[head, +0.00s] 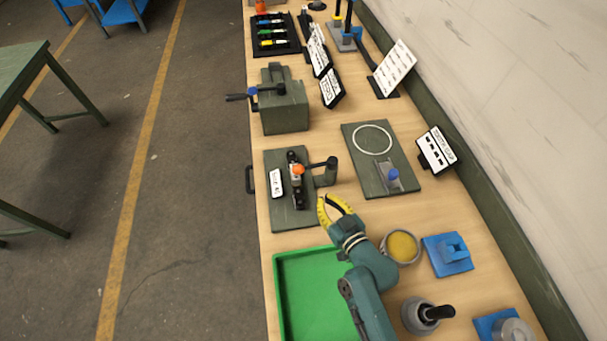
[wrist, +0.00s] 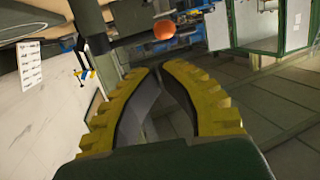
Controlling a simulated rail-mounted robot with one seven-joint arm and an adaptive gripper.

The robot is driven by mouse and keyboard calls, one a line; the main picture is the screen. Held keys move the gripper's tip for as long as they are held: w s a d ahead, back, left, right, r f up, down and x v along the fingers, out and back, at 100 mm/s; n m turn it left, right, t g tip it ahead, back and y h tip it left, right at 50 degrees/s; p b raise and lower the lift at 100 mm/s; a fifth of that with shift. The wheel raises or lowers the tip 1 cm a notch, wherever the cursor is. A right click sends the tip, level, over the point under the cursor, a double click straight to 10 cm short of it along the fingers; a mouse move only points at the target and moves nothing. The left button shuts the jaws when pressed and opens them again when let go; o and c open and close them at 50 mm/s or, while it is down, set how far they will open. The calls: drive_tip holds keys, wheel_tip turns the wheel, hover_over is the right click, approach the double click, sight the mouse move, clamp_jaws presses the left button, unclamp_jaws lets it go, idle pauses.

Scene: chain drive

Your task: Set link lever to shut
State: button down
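A green plate (head: 290,217) lies on the bench and carries a small black mechanism with an orange knob (head: 298,169). A white label (head: 277,183) lies beside it, its print too small to read surely. A black-knobbed arm (head: 325,165) stands at the plate's right side. I cannot tell for certain which part is the link lever. My gripper (head: 325,198), with yellow fingers, is just in front of the plate, apart from the orange knob. In the wrist view the fingertips (wrist: 158,69) meet with nothing between them, and the orange knob (wrist: 165,30) is beyond them.
A green tray (head: 295,262) lies in front, partly behind my arm. A round yellow-topped container (head: 402,246) and a blue block (head: 448,254) are to the right. A green board with a white ring (head: 372,139) and a green crank box (head: 285,105) stand farther back.

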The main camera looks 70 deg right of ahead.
drive_tip(key=x, duration=1.1)
drive_tip(key=shift+w+d+f, duration=0.1)
drive_tip(key=shift+w+d, duration=0.1)
drive_tip(key=shift+w, duration=0.15)
drive_tip(key=shift+b+x, duration=0.8)
drive_tip(key=shift+x, duration=0.2)
drive_tip(key=shift+s+a+r, duration=0.15)
drive_tip(key=shift+r, duration=0.05)
drive_tip(key=p, duration=0.2)
approach(302, 169)
drive_tip(key=a, duration=0.1)
drive_tip(key=s+a, duration=0.2)
drive_tip(key=a, duration=0.1)
drive_tip(key=shift+r, duration=0.4)
